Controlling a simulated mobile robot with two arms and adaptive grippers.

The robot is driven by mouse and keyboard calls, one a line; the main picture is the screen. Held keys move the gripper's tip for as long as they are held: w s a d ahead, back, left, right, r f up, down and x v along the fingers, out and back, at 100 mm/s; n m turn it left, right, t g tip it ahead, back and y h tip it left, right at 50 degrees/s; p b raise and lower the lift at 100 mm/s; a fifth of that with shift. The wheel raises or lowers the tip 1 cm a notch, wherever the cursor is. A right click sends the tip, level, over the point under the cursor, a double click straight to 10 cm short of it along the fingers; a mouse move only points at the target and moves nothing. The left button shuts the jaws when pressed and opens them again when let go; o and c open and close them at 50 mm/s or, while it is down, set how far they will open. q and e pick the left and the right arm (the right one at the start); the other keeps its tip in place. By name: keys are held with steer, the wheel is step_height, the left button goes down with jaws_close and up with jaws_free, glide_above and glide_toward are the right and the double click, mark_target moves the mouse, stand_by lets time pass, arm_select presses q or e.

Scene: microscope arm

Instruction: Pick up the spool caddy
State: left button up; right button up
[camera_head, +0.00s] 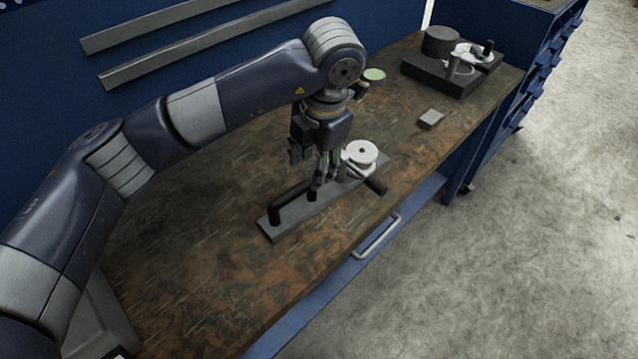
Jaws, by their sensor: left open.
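The spool caddy (285,225) lies on the brown workbench near its front edge. It seems to be a long grey plate with a black bent handle (282,203) at its left end and a white spool (362,153) at its right end. A black bar (375,184) sticks out in front of the spool. My left gripper (322,177) is open and points down above the middle of the plate, between the handle and the spool. Its fingers hide part of the plate, and I cannot tell whether they touch it. My right gripper is not in view.
A small grey block (431,119) and a pale green disc (374,75) lie on the workbench (220,280). A dark stand with round parts (440,78) is at the back right. The bench's left front area is clear. A drawer handle (377,237) juts from its front.

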mark_target(306, 183)
arm_select(q)
steer(key=f, duration=0.2)
steer(key=shift+w+a+f, duration=0.3)
steer(key=shift+f, duration=0.1)
steer(key=shift+w+a+f+p, duration=0.15)
steer(key=shift+f+p, duration=0.15)
steer(key=shift+p, duration=0.15)
steer(key=f, duration=0.1)
steer(key=f+p, duration=0.1)
steer(key=w+f, duration=0.1)
steer(key=f, duration=0.1)
steer(key=shift+a+p, duration=0.3)
steer(key=shift+f, duration=0.2)
jaws_close()
steer(key=shift+r, duration=0.15)
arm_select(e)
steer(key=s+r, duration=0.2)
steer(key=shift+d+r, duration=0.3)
